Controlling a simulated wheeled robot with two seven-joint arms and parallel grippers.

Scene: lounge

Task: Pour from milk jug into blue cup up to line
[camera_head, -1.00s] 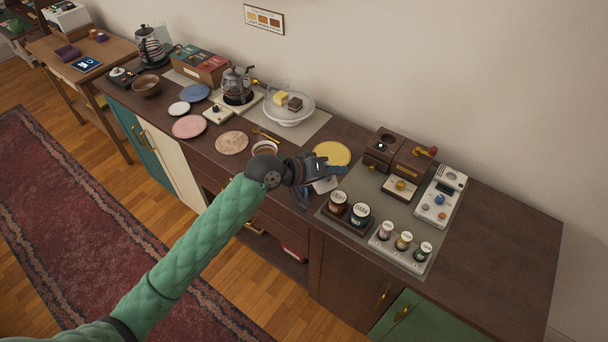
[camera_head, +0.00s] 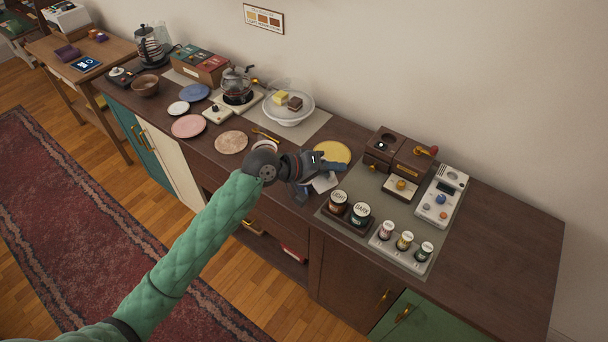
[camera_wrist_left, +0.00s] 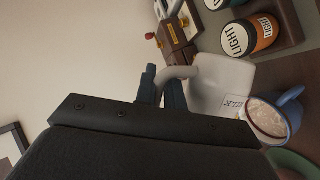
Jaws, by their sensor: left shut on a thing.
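My left gripper (camera_head: 316,178) is over the front of the counter. In the left wrist view its fingers (camera_wrist_left: 164,88) are shut on the handle of the white milk jug (camera_wrist_left: 218,84). The jug also shows in the head view (camera_head: 324,183), partly hidden by the gripper, and looks tilted. In the wrist view the blue cup (camera_wrist_left: 284,101) is right beside the jug's label end. Brown liquid with pale patches shows inside it. I see no clear stream, and cannot tell the line. In the head view the cup is not clearly visible behind my gripper. My right gripper is out of view.
A yellow plate (camera_head: 333,152) lies behind the gripper. Labelled jars (camera_head: 359,215) and a grey mat (camera_head: 345,226) with small devices are to the right. A speckled plate (camera_head: 231,142) and a glass stand with cakes (camera_head: 289,115) are left. The counter's right end (camera_head: 498,255) is clear.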

